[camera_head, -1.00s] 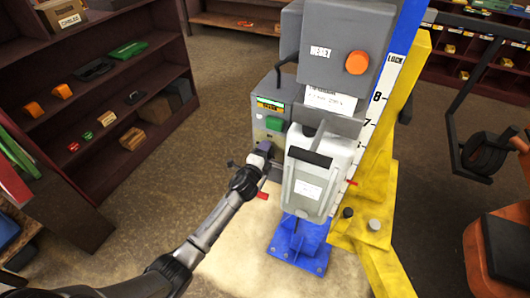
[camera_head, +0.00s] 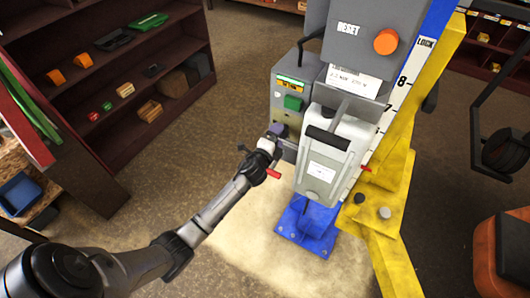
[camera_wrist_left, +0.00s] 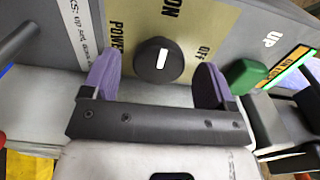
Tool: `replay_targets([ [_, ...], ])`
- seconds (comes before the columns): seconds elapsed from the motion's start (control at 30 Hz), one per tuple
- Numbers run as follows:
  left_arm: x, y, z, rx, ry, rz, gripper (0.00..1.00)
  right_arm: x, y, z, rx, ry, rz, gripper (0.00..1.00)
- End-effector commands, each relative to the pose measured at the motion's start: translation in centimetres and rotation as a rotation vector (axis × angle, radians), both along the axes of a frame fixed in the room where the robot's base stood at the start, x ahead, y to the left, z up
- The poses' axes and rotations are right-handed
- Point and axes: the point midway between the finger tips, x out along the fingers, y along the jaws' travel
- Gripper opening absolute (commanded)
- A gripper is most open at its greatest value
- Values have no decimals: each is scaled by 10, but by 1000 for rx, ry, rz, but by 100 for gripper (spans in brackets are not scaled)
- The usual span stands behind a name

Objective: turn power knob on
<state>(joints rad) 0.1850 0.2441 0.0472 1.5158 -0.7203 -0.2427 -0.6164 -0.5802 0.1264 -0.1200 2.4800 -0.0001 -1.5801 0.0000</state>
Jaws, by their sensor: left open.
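The power knob (camera_wrist_left: 158,60) is a round black dial with a white mark, on a beige plate labelled ON, OFF and POWER in the left wrist view. My left gripper (camera_wrist_left: 158,78) is open, with one purple finger on each side of the knob and gaps to both. In the head view my left gripper (camera_head: 277,132) is at the lower front of the grey control box (camera_head: 287,92) and hides the knob there. My right gripper is not in view.
A green button (camera_wrist_left: 246,74) sits right of the knob, near the UP label. A grey tank (camera_head: 330,160) and the yellow frame (camera_head: 392,190) stand right of my gripper. A dark red shelf (camera_head: 125,140) stands at the left, with open floor between.

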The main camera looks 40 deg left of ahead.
Motion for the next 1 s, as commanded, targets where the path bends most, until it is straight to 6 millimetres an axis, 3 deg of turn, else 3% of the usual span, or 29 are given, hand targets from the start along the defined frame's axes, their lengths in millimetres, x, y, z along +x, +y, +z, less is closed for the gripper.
replay_targets([
  [0.3,-62,-16,-2,0,2,0,80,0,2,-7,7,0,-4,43],
  [0.5,-88,-23,-2,0,1,1,80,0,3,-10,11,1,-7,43],
  [0.7,-101,-26,0,-1,0,1,80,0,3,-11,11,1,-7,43],
  [1.0,-104,-27,0,-1,1,1,80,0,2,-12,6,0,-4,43],
])
